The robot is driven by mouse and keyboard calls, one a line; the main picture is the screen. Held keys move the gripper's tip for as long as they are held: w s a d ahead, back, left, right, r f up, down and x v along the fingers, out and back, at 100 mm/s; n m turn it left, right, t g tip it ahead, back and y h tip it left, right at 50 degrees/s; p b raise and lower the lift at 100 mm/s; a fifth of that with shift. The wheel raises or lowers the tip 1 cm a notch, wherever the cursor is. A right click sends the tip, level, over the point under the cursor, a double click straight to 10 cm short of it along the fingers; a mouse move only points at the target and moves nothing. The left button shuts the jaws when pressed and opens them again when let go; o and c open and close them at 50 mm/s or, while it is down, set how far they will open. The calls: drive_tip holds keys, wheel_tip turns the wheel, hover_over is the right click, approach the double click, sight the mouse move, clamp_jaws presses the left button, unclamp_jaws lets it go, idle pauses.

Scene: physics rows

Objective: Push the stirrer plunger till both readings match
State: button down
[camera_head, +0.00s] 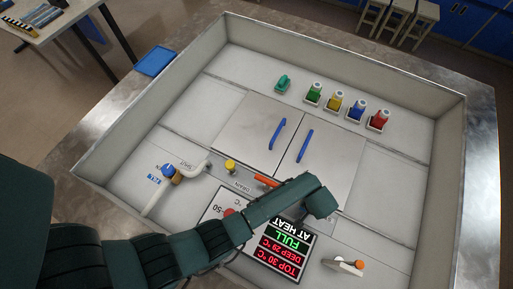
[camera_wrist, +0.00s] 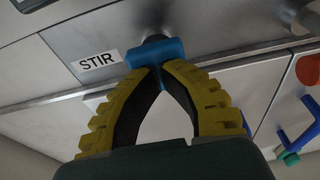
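The stirrer plunger's blue crossbar handle (camera_wrist: 155,52) shows in the wrist view beside a STIR label (camera_wrist: 98,63). My gripper (camera_wrist: 158,70) has its yellow fingers closed together at the tips, right at the handle's near edge; contact is hard to judge. In the head view my arm covers the plunger and the fingertips. The readout panel (camera_head: 281,250) appears upside down there. Its red lines read TOP 30 °C and DEEP, seemingly 25 °C, so they differ. Green FULL and white AT HEAT also show.
Blue-handled doors (camera_head: 258,137) fill the middle of the walled basin. An orange drain handle (camera_head: 266,181) lies close to my arm. Several colored bottles (camera_head: 336,101) stand behind.

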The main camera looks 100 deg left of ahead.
drive_tip(key=shift+r, duration=0.1)
wheel_tip(320, 180, up, 8)
drive_tip(key=p, duration=0.7)
drive_tip(key=shift+f+p, duration=0.2)
drive_tip(key=shift+p, duration=0.15)
drive_tip(key=shift+f, duration=0.1)
idle(0.5)
drive_tip(key=shift+f+b, duration=3.25)
drive_tip(key=shift+f, duration=0.65)
wheel_tip(320, 180, up, 8)
drive_tip(key=p, duration=0.7)
drive_tip(key=shift+f, duration=0.1)
wheel_tip(320, 180, up, 5)
drive_tip(key=p, duration=0.5)
